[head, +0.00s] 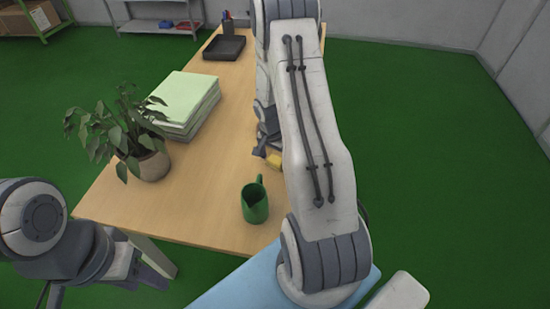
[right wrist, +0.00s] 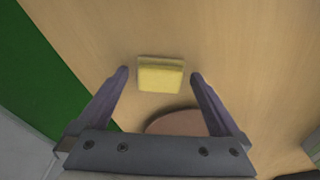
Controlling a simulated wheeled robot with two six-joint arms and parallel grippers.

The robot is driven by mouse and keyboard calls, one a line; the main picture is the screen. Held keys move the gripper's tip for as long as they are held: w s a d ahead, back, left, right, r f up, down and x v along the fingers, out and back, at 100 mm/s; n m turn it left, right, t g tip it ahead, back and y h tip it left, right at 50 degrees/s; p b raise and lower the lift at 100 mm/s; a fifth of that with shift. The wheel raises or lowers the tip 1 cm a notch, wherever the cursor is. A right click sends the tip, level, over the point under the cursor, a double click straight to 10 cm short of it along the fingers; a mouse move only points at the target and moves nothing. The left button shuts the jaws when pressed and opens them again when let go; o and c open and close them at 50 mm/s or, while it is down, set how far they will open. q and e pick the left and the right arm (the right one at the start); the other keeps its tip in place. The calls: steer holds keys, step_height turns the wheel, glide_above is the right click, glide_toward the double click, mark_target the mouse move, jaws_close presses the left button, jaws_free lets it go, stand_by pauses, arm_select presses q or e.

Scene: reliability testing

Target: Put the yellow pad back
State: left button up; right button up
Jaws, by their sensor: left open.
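The yellow pad (head: 274,160) lies on the wooden table, partly hidden by my right arm in the head view. In the right wrist view the yellow pad (right wrist: 160,74) is a small square block between the fingertips, with a gap on each side. My right gripper (right wrist: 160,76) is open and empty, pointing down at the table around the pad; its exact height is unclear. It shows partly in the head view (head: 262,148). My left gripper (head: 155,268) is empty and open, low by the table's front left corner, away from the pad.
A brown round thing (right wrist: 177,122) lies close to the pad, partly hidden by my gripper. On the table (head: 205,205) stand a green jug (head: 255,204), a potted plant (head: 150,163), a paper stack (head: 188,103) and a dark tray (head: 224,47). Green floor surrounds it.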

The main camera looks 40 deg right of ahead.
mark_target(273, 166)
steer(key=shift+r, duration=0.1)
steer(key=shift+r+p, duration=0.3)
step_height(273, 166, up, 11)
steer(key=a, duration=0.1)
steer(key=s+a+r+n, duration=0.1)
steer(key=a+r+n, duration=0.2)
steer(key=a, duration=0.4)
steer(key=s+a+r+n+y, duration=0.1)
steer(key=s+a+r+n, duration=0.15)
steer(key=a, duration=0.45)
steer(key=s+a+r+n, duration=0.1)
steer(key=a+r+n, duration=0.1)
steer(key=a+n, duration=0.35)
steer(key=s+a+r+n, duration=0.2)
steer(key=s+a+n, duration=0.3)
steer(key=s, duration=0.3)
steer(key=s+a+r+n+y+p, duration=0.1)
steer(key=s+a+r+n, duration=0.1)
steer(key=s+a+n, duration=0.3)
steer(key=s+a, duration=0.3)
steer(key=shift+s+r+n, duration=0.25)
steer(key=shift+s+n, duration=0.05)
steer(key=shift+n, duration=0.1)
